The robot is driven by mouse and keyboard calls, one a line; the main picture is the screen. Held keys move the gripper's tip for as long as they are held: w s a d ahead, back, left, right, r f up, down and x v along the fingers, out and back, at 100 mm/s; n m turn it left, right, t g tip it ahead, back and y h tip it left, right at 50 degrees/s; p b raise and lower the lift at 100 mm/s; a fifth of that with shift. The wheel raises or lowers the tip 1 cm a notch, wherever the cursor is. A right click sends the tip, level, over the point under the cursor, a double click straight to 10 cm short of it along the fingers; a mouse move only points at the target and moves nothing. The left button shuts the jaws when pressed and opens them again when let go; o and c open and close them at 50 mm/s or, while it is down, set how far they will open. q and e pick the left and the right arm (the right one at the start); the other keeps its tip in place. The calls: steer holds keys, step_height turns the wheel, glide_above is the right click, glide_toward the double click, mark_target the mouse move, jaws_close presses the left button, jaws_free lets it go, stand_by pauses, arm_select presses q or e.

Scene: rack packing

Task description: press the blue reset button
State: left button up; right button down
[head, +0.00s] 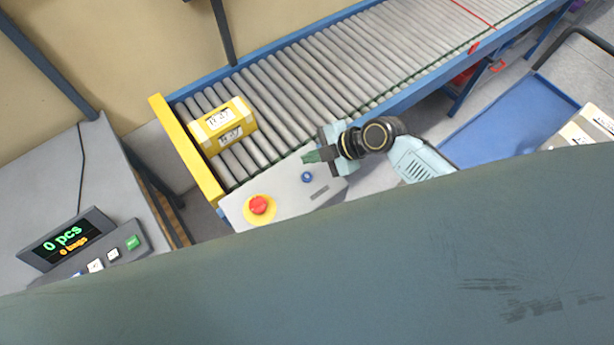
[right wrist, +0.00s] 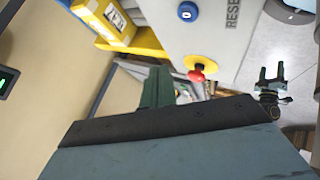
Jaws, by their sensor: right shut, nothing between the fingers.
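The blue reset button (head: 307,177) sits on a light grey control panel (head: 289,187) at the near end of the roller conveyor. In the right wrist view the blue button (right wrist: 187,12) shows at the top, beside partly cut-off "RESE" lettering. My right gripper (head: 311,157) is shut and empty, close to the blue button in the head view but apart from it in the wrist view. Its green fingers also show in the right wrist view (right wrist: 157,88). My left gripper (right wrist: 272,74) shows small at the right of the wrist view, its fingers apart; it is not visible in the head view.
A red mushroom button (head: 259,204) on a yellow base is on the same panel, left of the blue one. A yellow parcel (head: 224,126) lies on the rollers by the yellow end stop (head: 187,150). A desk with a display (head: 67,239) is at left.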

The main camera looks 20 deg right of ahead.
step_height(320, 180, down, 5)
steer(key=b, duration=0.3)
steer(key=shift+f+b, duration=0.15)
steer(key=shift+b, duration=0.2)
steer(key=shift+f+b, duration=0.55)
stand_by(1.1)
steer(key=shift+f+b, duration=0.4)
steer(key=shift+b, duration=0.1)
steer(key=shift+f+b, duration=0.4)
steer(key=shift+b, duration=0.05)
stand_by(0.5)
steer(key=shift+r, duration=0.15)
steer(key=shift+r+p, duration=0.55)
steer(key=shift+r, duration=0.1)
